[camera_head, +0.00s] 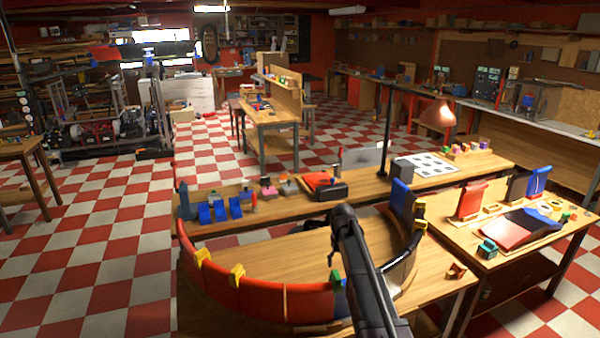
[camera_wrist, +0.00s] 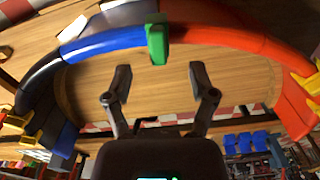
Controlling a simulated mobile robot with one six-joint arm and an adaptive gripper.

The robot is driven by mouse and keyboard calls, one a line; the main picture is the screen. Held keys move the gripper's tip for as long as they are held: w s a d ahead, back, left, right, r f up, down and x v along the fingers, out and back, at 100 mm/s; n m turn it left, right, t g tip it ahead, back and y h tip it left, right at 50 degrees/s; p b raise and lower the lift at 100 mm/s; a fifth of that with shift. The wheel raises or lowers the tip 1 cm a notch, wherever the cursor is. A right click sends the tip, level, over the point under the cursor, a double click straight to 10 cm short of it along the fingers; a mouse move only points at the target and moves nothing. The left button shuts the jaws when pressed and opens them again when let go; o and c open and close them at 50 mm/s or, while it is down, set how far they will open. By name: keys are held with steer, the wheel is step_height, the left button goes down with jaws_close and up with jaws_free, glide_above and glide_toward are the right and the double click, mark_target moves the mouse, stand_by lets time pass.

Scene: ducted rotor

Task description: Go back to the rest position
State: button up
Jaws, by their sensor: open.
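My gripper (camera_wrist: 158,84) is open, with its two dark fingers apart and nothing between them. In the wrist view the wooden tabletop shows behind the fingers. In the head view my arm reaches over the curved duct ring, and the gripper end (camera_head: 333,258) hangs above the bench inside the curve. A blue segment (camera_wrist: 105,43) shows in the wrist view beside a green clip (camera_wrist: 157,44) that sits at the joint with the orange segment.
Yellow clips (camera_head: 237,275) sit on the ring. Blue blocks (camera_head: 220,211) and a red-and-black item (camera_head: 325,184) lie at the bench's back. A side table (camera_head: 548,254) at right holds red, black and blue pieces. A thin black post (camera_head: 386,125) rises behind the bench. Checkered floor is free at left.

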steer(key=s+f+b, duration=0.2)
steer(key=s, duration=1.1)
steer(key=s+f+m+b, duration=0.1)
steer(key=s+f+b, duration=0.1)
steer(key=s, duration=1.1)
steer(key=shift+s+a+f+m, duration=0.2)
steer(key=shift+a+f+m, duration=0.05)
steer(key=shift+m, duration=0.05)
